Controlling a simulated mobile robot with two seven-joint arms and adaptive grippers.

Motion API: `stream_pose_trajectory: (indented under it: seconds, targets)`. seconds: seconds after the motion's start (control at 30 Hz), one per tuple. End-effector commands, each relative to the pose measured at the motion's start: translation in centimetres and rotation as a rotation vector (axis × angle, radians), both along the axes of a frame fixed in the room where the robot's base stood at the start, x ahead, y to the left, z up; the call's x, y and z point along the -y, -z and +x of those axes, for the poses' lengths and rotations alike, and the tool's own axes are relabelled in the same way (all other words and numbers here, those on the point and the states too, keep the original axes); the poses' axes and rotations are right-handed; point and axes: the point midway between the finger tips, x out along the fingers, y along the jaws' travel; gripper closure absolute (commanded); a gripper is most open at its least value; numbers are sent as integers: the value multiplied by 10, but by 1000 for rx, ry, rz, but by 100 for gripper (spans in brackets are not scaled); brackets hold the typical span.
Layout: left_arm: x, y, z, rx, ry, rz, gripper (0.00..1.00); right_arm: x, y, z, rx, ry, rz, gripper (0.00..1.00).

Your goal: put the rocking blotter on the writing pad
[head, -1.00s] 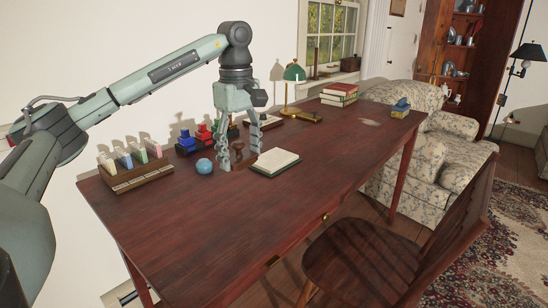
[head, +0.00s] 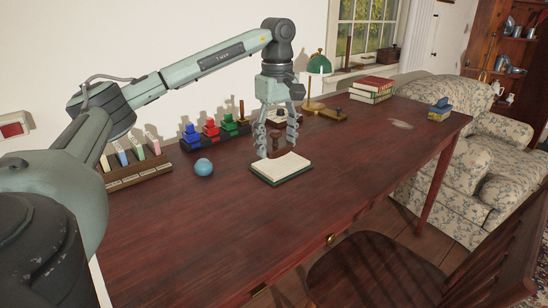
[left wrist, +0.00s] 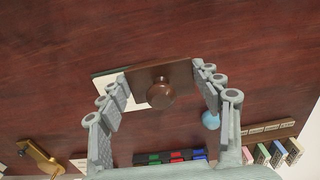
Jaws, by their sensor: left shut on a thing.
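My left gripper (head: 276,152) is shut on the rocking blotter (head: 277,135), a dark brown wooden block with a round knob. In the left wrist view, the blotter (left wrist: 162,86) spans between the two fingers. The writing pad (head: 281,168), cream sheets with a dark green edge, lies on the desk just below and in front of the gripper. In the left wrist view, the blotter hides much of the pad (left wrist: 106,84), whose left part shows. The blotter looks held above the pad's far side; the exact gap cannot be told. My right gripper is not in view.
A blue ball (head: 203,167) lies left of the pad. Behind stand a stamp rack (head: 214,134) and a green lamp (head: 318,66); a compartmented box (head: 138,172) is at left. Books (head: 372,89) are at the far right. The desk front (head: 230,230) is clear.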

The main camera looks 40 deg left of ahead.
Motion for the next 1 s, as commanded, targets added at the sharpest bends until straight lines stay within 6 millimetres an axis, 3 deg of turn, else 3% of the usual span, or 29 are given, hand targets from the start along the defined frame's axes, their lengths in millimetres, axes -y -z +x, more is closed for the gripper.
stream_pose_trajectory:
  seconds: [0.03, 0.2, 0.4, 0.53, 0.8, 1.0]
  targets:
    - [-12, 7, 4, -3, -7, -1, 67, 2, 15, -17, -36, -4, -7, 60]
    - [-47, 29, 20, -2, -6, -1, 67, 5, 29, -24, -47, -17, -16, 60]
    - [-73, 47, 31, 0, -2, 0, 67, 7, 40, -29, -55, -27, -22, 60]
    - [-78, 54, 33, 0, 1, 1, 67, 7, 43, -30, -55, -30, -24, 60]
    - [-78, 89, 33, 0, -1, 0, 67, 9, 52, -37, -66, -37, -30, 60]
    - [-78, 91, 33, 1, -1, 0, 67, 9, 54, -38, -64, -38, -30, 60]
